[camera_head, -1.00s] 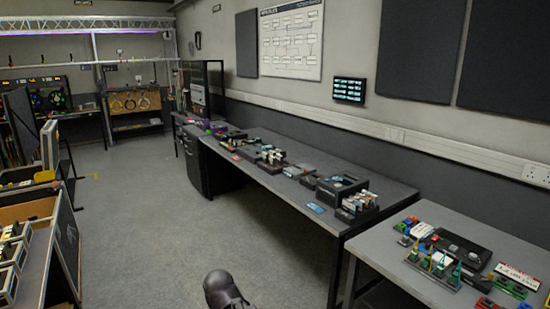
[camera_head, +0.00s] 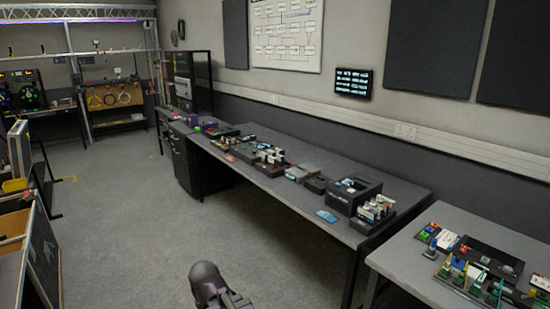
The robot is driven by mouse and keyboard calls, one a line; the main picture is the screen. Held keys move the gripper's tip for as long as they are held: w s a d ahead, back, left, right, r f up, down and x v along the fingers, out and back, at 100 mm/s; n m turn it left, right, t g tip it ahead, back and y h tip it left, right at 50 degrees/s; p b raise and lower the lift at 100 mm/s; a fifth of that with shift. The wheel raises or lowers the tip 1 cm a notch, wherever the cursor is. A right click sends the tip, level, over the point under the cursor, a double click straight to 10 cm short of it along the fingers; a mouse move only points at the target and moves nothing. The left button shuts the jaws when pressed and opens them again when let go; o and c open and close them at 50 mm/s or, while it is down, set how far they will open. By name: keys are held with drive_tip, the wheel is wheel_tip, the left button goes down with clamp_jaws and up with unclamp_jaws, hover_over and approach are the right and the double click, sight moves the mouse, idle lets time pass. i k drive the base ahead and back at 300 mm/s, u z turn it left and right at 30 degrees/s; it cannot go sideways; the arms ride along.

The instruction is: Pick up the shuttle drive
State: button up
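I cannot tell for certain which item is the shuttle drive. Several small dark devices stand on the long grey bench (camera_head: 262,183) along the right wall. The largest is a black open-topped box (camera_head: 352,192) near the bench's near end. A row of pale upright cartridges in a dark holder (camera_head: 375,211) stands beside it. Smaller dark and grey units lie farther along. A dark rounded part of my arm shows at the bottom middle, over the floor and apart from the benches. My gripper's fingers are not visible.
A second grey bench (camera_head: 408,262) at the lower right holds a black unit (camera_head: 492,252) and coloured parts. A blue card (camera_head: 326,215) lies on the long bench's front edge. Shelving and a dark board (camera_head: 42,257) stand at left. The floor (camera_head: 130,215) between is clear.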

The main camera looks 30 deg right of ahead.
sight(273, 160)
drive_tip(key=z, duration=0.05)
drive_tip(key=i, duration=1.7)
drive_tip(key=z, duration=1.3)
drive_tip(key=k, duration=0.85)
drive_tip(key=z, duration=0.05)
